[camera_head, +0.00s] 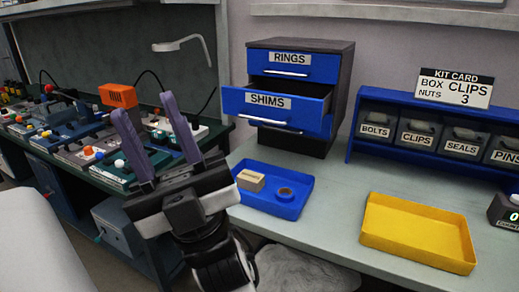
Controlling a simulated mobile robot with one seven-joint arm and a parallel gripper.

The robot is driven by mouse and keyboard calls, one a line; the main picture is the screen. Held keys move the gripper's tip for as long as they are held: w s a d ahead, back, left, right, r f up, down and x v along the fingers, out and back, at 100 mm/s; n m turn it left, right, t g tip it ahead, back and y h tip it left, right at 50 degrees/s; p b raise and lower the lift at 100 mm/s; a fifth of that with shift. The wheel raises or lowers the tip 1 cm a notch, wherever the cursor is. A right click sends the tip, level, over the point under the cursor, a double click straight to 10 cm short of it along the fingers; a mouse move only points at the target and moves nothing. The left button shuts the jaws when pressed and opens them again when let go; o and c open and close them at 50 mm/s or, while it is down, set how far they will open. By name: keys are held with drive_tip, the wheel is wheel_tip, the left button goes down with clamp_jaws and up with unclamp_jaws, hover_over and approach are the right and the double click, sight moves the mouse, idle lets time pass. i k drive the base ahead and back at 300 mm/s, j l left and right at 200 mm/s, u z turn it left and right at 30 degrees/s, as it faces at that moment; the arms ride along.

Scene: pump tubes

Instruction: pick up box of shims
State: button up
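A small tan box (250,180) with a pale band lies in the left part of a blue tray (300,207) on the right-hand bench. No label is readable on it, so I cannot tell if it is the box of shims. The drawer marked SHIMS (310,106) is pulled out from the cabinet; its inside is mostly hidden. My gripper (145,105) is raised at the left of the tray, apart from it. Its two purple fingers are spread, with nothing visible between them.
A dark ring (284,194) lies in the blue tray beside the box. The RINGS drawer (291,65) is shut. An empty yellow tray (418,232) stands at right, before the labelled bins (415,138). A cluttered green bench (95,152) is at left.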

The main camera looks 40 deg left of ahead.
sight(250, 181)
drive_tip(key=j+u, duration=0.1)
drive_tip(key=u, duration=0.25)
drive_tip(key=j+u, duration=0.1)
drive_tip(key=u, duration=0.25)
drive_tip(key=j+u, duration=0.1)
drive_tip(key=u, duration=0.25)
